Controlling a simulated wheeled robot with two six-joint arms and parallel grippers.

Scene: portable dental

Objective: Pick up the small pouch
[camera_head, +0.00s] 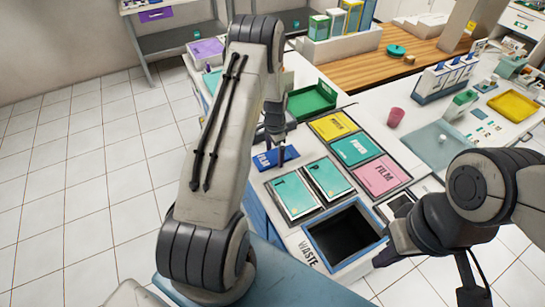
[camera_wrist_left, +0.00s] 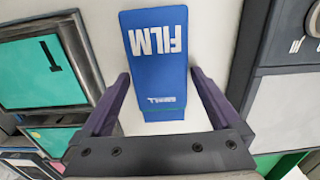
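The small pouch (camera_head: 277,157) is blue with white lettering and sits on the white counter beside the teal-topped compartments. In the left wrist view the pouch (camera_wrist_left: 157,50) reads "FILM" and "SMALL", upside down. My left gripper (camera_head: 274,125) is above the pouch, pointing down. In the left wrist view its purple fingers (camera_wrist_left: 158,76) are apart, one on each side of the pouch's lower end, with white counter showing in the gaps. My right gripper (camera_head: 472,285) is at the lower right, partly cut off by the frame edge, and its fingers are unclear.
A black waste opening (camera_head: 345,236) lies at the counter's front. Yellow (camera_head: 334,126), teal (camera_head: 356,149) and pink (camera_head: 383,176) labelled panels lie right of the pouch. A green tray (camera_head: 313,100) is behind it. A pink cup (camera_head: 395,117) stands farther right.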

